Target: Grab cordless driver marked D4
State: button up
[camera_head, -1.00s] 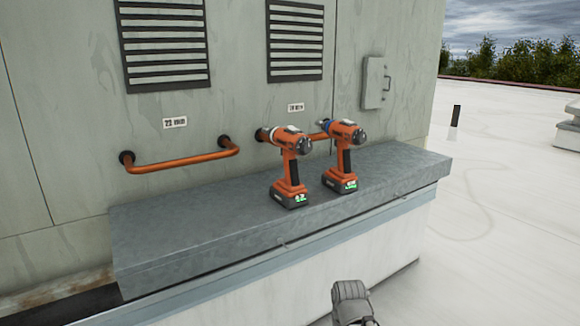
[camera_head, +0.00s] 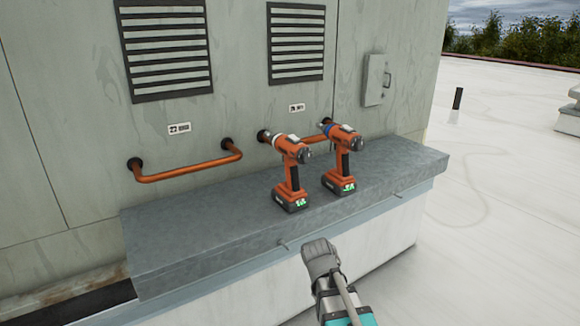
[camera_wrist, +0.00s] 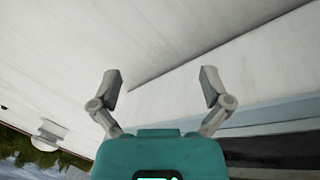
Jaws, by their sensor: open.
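Two orange and black cordless drivers stand upright on the grey ledge (camera_head: 200,238) in the head view. The left driver (camera_head: 291,178) has a pale collar near its nose. The right driver (camera_head: 343,160) has a blue collar. Each has a dark battery base with a small green-lit marking, too small to read, so I cannot tell which is D4. My gripper (camera_wrist: 160,84) is open and empty in the wrist view, its two fingers apart. In the head view my wrist is below and in front of the ledge, apart from both drivers. The wrist view shows no driver.
Orange handrails (camera_head: 187,169) stick out from the wall behind the ledge, one close behind the drivers. Vents (camera_head: 165,48) and a small grey box (camera_head: 374,80) are on the wall. The ledge left of the drivers is bare. White roof (camera_head: 500,200) lies open at right.

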jog(key=w+a+r+m+t+h+p, duration=0.1)
jog(key=w+a+r+m+h+p, duration=0.25)
jog(key=r+p, duration=0.7)
jog(key=w+a+r+m+t+h+p, duration=0.15)
jog(key=w+a+r+p, duration=0.45)
jog(key=r, duration=0.7)
jog(key=m+t+h+p, duration=0.3)
jog(key=t+h+p, duration=0.1)
jog(key=p, duration=0.3)
send_near(287, 172)
jog(key=a, duration=0.2)
jog(key=shift+s+d+r+g, duration=0.2)
jog(key=shift+s+r+g, duration=0.1)
jog(key=shift+r, duration=0.2)
jog(key=shift+d+f+b, duration=0.1)
jog(key=shift+b, duration=0.2)
jog(key=shift+b+x, duration=1.55)
jog(key=shift+x, duration=2.65)
